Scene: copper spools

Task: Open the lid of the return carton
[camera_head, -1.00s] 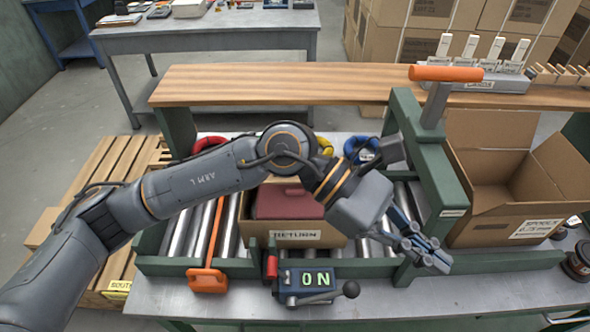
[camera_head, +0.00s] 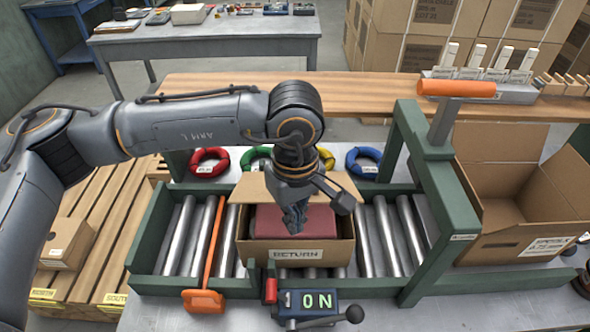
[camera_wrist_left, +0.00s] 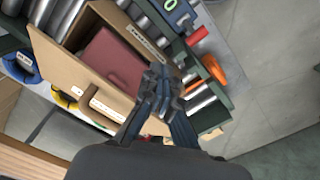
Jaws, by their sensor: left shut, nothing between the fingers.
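The return carton (camera_head: 318,253) sits on the roller conveyor, its front label reading RETURN. Its top is open and a dark red box (camera_head: 265,222) shows inside. The cardboard lid (camera_head: 345,187) stands up at the carton's back edge, partly hidden by my arm. My left gripper (camera_head: 293,222) is shut and empty, pointing down above the carton opening near the lid. My right gripper is not in view.
An orange lever (camera_head: 204,300) lies across the rollers to the left. A green frame with an orange handle (camera_head: 456,88) rises at right, beside another open carton (camera_head: 520,215). Coloured rings (camera_head: 210,162) lie behind.

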